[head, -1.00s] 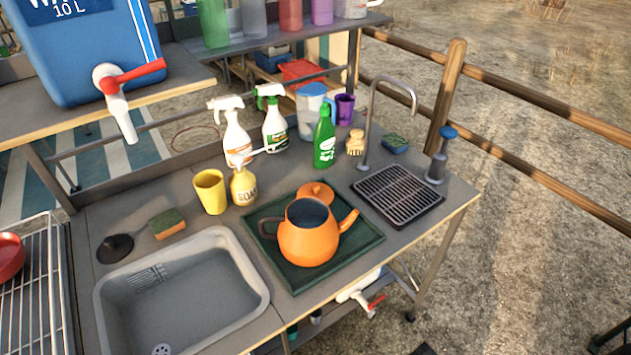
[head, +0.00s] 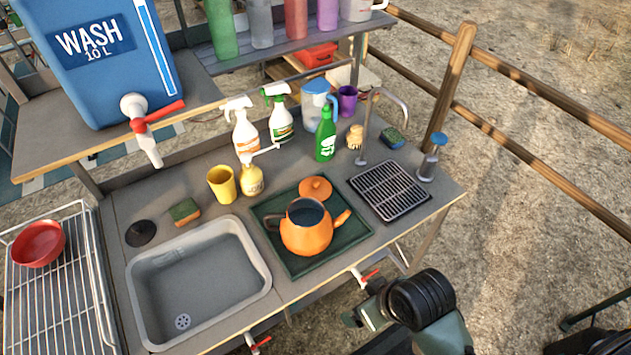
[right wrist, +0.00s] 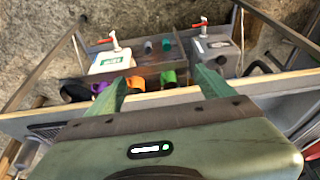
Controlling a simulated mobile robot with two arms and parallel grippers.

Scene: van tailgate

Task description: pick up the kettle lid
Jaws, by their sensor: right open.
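The orange kettle lid (head: 315,187), a round disc with a small knob, lies behind the kettle at the back of the dark green tray (head: 297,267). The orange kettle (head: 306,236) stands open and upright on the tray, its spout to the right and dark handle to the left. My right arm comes in at the bottom right of the head view, off the counter's front edge and well apart from the lid. In the right wrist view my right gripper (right wrist: 160,88) has its two green fingers spread with nothing held between them. My left gripper is not in view.
A grey sink (head: 200,285) is left of the tray and a drain grate (head: 388,190) right of it. A tap (head: 366,130), a green bottle (head: 326,135), a yellow soap bottle (head: 251,178) and a yellow cup (head: 222,184) stand behind. A blue water container (head: 110,60) is upper left.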

